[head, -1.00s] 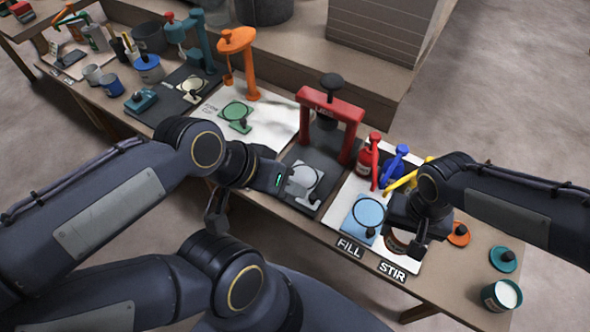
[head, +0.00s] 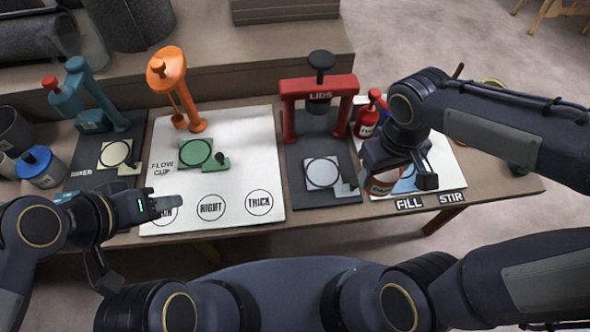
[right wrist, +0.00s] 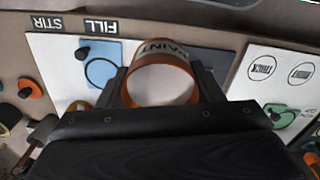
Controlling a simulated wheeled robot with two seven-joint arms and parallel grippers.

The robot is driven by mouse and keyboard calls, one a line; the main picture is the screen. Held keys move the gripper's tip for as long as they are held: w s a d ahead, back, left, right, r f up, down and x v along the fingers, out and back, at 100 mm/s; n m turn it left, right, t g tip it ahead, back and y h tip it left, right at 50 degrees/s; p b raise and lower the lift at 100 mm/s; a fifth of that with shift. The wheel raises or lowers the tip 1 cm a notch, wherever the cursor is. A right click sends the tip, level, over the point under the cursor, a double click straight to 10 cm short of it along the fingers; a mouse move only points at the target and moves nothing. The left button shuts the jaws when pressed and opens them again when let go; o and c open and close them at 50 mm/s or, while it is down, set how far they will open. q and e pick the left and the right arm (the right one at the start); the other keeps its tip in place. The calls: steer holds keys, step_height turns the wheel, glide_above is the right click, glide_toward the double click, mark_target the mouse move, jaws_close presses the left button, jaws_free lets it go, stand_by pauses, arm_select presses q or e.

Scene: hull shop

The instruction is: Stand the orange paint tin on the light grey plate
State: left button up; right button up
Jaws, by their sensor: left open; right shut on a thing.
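The orange paint tin (head: 381,186) is in my right gripper (head: 400,178), by the left edge of the white fill-and-stir board. In the right wrist view the tin (right wrist: 162,85) is between the fingers, its round end facing the camera and a "PAINT" label on its side. The light grey plate (head: 320,172), marked with a black ring, lies bare on the dark mat under the red lids press, left of the tin. My left gripper (head: 165,204) is open and empty over the front left of the flow-cup board. The right fingertips are partly hidden in the head view.
The red press (head: 319,92) arches behind the grey plate. A light blue plate (right wrist: 97,65) lies on the fill board, with a red bottle (head: 368,115) behind. The orange stand (head: 176,85) and green plate (head: 201,156) are on the flow-cup board (head: 240,140).

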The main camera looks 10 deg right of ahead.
steer(key=w+a+f+b, duration=0.1)
steer(key=w+a+f, duration=0.1)
steer(key=w+f, duration=0.1)
steer(key=w+a+f+b, duration=0.1)
steer(key=w+a+f, duration=0.2)
steer(key=w, duration=0.1)
steer(key=w+a+f, duration=0.3)
steer(key=shift+w+a+f+b, duration=0.2)
steer(key=shift+a+b, duration=0.05)
steer(key=shift+b, duration=0.15)
steer(key=shift+w+a+f, duration=0.1)
steer(key=shift+f, duration=0.15)
steer(key=shift+w+f+b, duration=0.1)
steer(key=shift+f+b, duration=0.35)
steer(key=shift+f, duration=1.1)
steer(key=shift+f, duration=0.2)
steer(key=o, duration=1.1)
steer(key=shift+o, duration=0.2)
